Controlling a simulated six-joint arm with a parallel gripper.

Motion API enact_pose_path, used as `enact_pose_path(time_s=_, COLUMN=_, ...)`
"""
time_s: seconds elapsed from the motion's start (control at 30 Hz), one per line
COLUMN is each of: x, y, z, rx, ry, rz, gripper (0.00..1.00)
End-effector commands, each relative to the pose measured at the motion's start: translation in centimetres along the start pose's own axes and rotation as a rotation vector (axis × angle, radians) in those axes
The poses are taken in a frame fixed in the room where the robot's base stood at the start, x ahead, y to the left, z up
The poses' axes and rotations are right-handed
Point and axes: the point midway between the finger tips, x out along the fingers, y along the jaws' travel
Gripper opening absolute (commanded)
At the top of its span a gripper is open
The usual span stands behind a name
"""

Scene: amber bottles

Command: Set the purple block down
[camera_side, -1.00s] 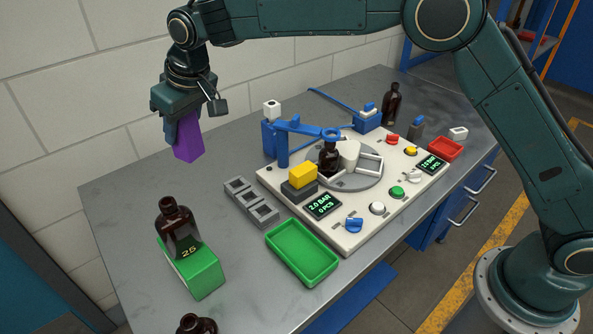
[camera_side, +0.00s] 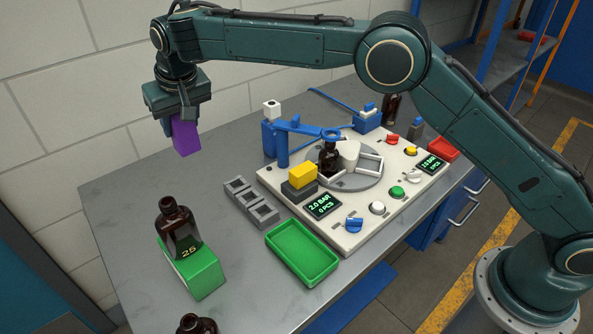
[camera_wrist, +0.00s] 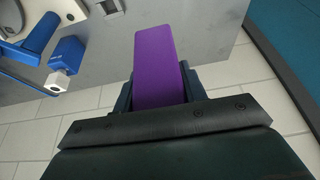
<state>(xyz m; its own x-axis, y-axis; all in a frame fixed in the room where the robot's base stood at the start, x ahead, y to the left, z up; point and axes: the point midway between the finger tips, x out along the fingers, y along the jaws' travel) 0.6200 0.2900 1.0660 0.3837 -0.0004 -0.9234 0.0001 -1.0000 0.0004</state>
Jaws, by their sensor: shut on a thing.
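The purple block (camera_side: 185,136) is held in my gripper (camera_side: 176,122), above the back left part of the grey table. In the wrist view the purple block (camera_wrist: 157,65) sticks out from between the two jaws of my gripper (camera_wrist: 160,95). The jaws are shut on it. In the side view the block hangs slightly tilted, clear of the table surface. One jaw partly hides its upper end.
A green block (camera_side: 195,268) with an amber bottle (camera_side: 178,222) on it stands front left. A grey three-slot holder (camera_side: 250,203), green tray (camera_side: 302,252) and white machine panel (camera_side: 345,232) lie to the right. The wall is close behind. The table's back left (camera_side: 125,190) is bare.

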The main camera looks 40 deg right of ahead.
Motion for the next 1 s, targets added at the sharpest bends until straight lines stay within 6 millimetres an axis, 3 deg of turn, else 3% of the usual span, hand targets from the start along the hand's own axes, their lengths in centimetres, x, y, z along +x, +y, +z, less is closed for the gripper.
enact_pose_path(time_s=0.7, x=11.6, y=0.1, z=4.9, rx=-0.001, ry=-0.003, rz=0.001, gripper=0.15)
enact_pose_path(time_s=1.0, x=13.6, y=0.0, z=5.7, rx=0.0, ry=0.0, rz=-0.001, gripper=0.15)
